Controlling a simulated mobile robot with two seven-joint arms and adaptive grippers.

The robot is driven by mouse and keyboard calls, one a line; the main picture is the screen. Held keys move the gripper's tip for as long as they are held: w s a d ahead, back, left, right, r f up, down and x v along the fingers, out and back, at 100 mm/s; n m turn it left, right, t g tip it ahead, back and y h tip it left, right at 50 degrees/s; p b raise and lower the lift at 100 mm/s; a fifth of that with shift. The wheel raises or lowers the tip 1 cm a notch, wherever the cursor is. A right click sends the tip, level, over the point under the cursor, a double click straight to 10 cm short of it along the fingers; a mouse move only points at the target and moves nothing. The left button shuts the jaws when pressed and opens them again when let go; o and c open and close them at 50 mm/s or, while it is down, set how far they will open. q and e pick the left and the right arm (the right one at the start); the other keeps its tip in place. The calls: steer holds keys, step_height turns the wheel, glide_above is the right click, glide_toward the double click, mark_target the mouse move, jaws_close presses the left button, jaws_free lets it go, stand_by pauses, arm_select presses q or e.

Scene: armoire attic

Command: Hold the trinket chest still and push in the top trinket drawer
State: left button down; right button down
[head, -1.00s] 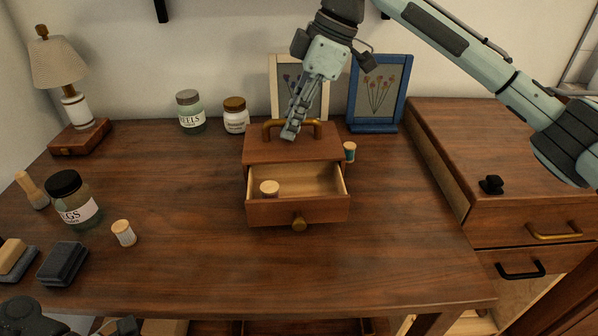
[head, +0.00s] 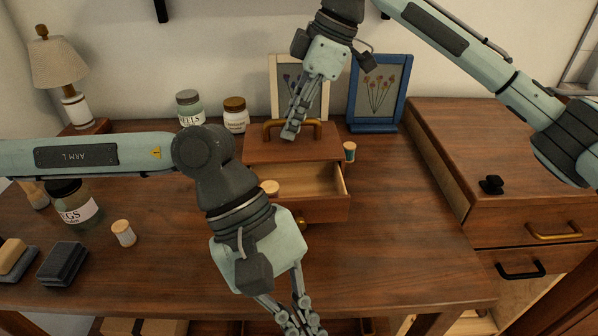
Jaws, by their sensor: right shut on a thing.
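The trinket chest (head: 262,147) is a small wooden box with a brass handle (head: 270,130) on top, standing at the middle back of the desk. Its top trinket drawer (head: 325,211) is pulled out toward me, with a cork-coloured spool end (head: 269,188) at its left. My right gripper (head: 290,134) comes from above and is shut on the chest's handle. My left arm crosses in front of the chest and hides the drawer's left part. My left gripper (head: 303,330) points down at the bottom edge, in front of the desk; its fingertips are cut off or too low to judge.
A jar (head: 75,205), a spool (head: 123,233) and dark blocks (head: 62,263) lie at left. The desk right of the chest front is clear.

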arm_select(q)
steer(key=w+r+m+t+y, duration=0.5)
steer(key=w+r, duration=0.6)
steer(key=r, duration=0.1)
steer(key=shift+w+a+f, duration=0.1)
steer(key=shift+a+f, duration=0.05)
steer(key=shift+f, duration=2.35)
steer(key=shift+w+a+f, duration=0.1)
steer(key=shift+f, duration=2.35)
